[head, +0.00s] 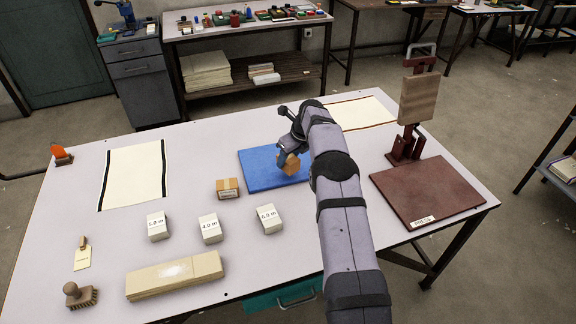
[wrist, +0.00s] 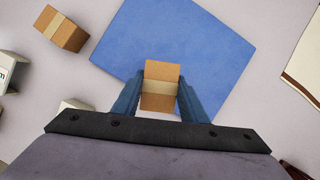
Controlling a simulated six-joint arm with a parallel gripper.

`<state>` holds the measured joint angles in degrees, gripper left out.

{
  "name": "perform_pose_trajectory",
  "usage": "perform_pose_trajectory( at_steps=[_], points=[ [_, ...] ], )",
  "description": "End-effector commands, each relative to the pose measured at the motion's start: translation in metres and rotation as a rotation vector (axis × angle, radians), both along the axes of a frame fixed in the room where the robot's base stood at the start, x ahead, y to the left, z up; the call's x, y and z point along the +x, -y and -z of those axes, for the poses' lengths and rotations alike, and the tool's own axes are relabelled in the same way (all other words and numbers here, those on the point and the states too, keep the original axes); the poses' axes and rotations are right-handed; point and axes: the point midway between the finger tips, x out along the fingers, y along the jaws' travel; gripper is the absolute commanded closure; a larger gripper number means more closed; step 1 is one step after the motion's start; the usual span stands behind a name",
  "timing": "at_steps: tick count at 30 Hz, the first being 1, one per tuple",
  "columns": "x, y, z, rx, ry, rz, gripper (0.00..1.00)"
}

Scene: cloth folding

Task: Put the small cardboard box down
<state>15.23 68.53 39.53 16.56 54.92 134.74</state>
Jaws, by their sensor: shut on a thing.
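My gripper (head: 286,152) is shut on a small brown cardboard box (head: 291,164) with a pale tape band. In the wrist view the held box (wrist: 161,72) sits between the two blue-grey fingers (wrist: 158,98). It is over the blue cloth (head: 262,178), near its right part in the head view. I cannot tell whether the box touches the cloth. A second small cardboard box (head: 228,187) stands on the table just left of the cloth. This second box also shows at the upper left of the wrist view (wrist: 62,30).
Several white numbered blocks (head: 210,228) stand in front of the cloth. A folded beige cloth (head: 175,276) and a brush (head: 80,295) lie at the front left. A dark red press (head: 425,195) stands at right. Clear tabletop (head: 195,165) lies between the left striped cloth and the blue cloth.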

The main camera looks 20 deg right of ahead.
Motion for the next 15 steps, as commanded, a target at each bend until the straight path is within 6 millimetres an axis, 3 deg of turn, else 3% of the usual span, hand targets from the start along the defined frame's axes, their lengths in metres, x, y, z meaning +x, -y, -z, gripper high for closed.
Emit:
perform_pose_trajectory(
  at_steps=[10,15],
  points=[
    [0.000,0.000,0.032,0.001,0.000,0.001,0.89],
    [0.000,0.000,0.036,0.000,0.002,0.000,0.89]
  ],
)
